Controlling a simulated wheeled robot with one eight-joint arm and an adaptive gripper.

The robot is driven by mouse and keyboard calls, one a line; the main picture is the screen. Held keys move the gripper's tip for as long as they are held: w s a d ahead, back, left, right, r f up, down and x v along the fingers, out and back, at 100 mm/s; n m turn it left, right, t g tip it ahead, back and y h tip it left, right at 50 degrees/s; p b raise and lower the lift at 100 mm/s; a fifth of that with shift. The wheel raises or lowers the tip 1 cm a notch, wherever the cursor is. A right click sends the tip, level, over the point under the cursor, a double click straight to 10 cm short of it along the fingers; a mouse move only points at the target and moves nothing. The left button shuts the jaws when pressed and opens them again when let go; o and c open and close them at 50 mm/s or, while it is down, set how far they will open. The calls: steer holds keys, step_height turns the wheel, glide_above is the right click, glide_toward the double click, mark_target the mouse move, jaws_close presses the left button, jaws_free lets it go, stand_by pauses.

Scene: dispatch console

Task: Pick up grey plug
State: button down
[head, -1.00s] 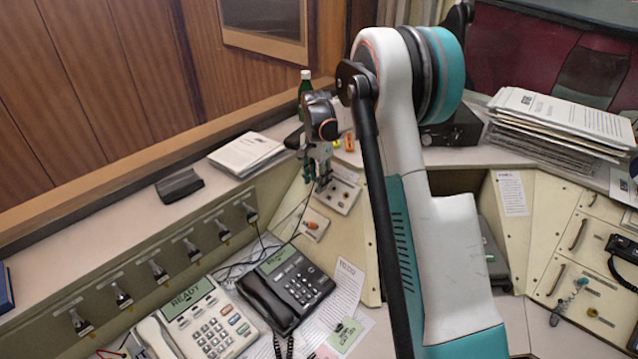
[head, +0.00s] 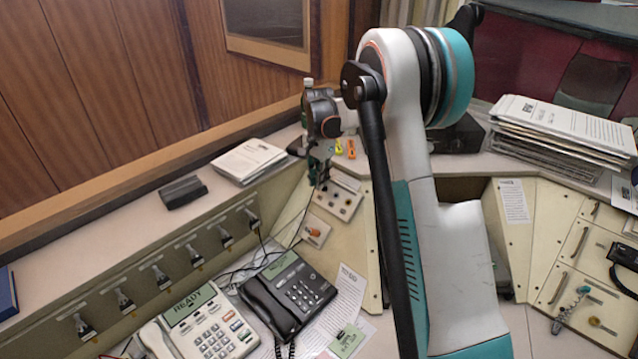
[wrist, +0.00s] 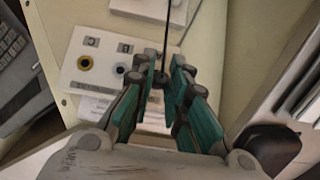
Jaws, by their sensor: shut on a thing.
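My gripper (head: 319,178) hangs at the corner of the console, close to the sloped jack panel (head: 345,204). In the wrist view my teal-padded fingers (wrist: 166,84) are closed around a small dark grey plug (wrist: 159,80) with a thin dark cord running up from it. Much of the plug is hidden between the fingers. In the head view the plug is too small to make out.
A dark phone (head: 287,294) and a light phone (head: 198,325) stand at the front left. An orange knob (head: 315,232) sits on a small plate below the gripper. A bottle (head: 308,83) is mostly hidden behind my wrist. Papers (head: 248,160) lie on the ledge.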

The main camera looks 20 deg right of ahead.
step_height(320, 180, up, 17)
steer(key=p, duration=0.4)
steer(key=shift+r, duration=0.15)
